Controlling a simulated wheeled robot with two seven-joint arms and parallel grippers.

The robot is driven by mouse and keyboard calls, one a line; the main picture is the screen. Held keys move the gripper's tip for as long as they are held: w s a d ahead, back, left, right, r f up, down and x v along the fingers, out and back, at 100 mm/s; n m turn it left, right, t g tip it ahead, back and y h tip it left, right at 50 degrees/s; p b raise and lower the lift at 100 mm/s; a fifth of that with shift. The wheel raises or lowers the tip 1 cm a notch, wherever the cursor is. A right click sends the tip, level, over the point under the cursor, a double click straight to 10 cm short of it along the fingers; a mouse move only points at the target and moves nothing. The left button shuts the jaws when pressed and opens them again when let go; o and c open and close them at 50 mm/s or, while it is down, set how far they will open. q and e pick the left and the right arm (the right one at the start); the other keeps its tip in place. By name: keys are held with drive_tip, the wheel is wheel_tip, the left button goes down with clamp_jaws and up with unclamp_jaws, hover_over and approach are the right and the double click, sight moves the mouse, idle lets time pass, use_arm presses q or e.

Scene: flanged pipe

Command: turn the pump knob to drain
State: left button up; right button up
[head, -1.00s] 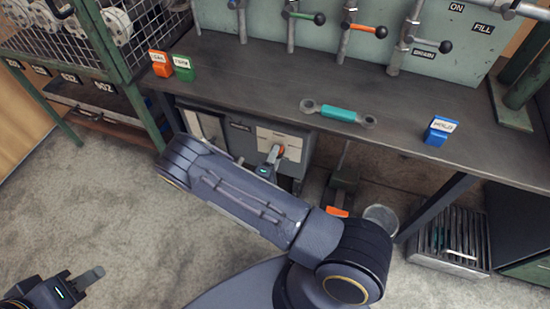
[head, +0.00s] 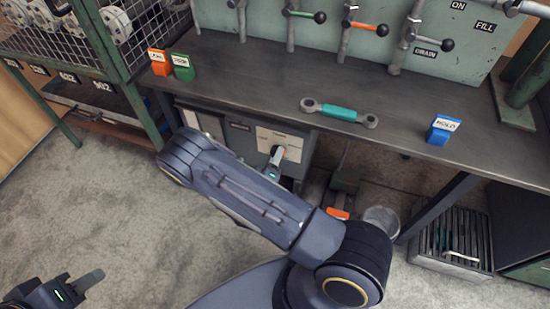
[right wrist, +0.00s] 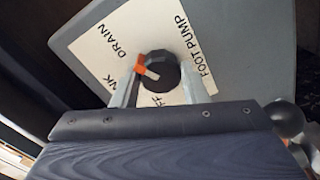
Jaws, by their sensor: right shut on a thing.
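The pump knob (right wrist: 162,70) is round and black with an orange and white pointer mark. In the right wrist view the mark is on its upper-left side, towards the word DRAIN on the white label plate (right wrist: 187,38). The plate also reads FOOT PUMP. My right gripper (head: 276,157) is shut on the knob at the grey pump box (head: 240,140) under the bench; its fingers show on both sides of the knob in the wrist view (right wrist: 160,90). My left gripper (head: 82,285) is at the lower left, away from the bench; its jaw gap is unclear.
The dark workbench (head: 250,75) stands above the box. It carries orange (head: 159,62), green (head: 183,67) and blue (head: 442,129) blocks and a teal-handled wrench (head: 340,113). A wire rack (head: 135,75) stands left. A slatted crate (head: 452,240) is on the floor at right.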

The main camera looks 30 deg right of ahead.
drive_tip(key=o, duration=1)
drive_tip(key=p+v, duration=0.1)
drive_tip(key=v, duration=0.7)
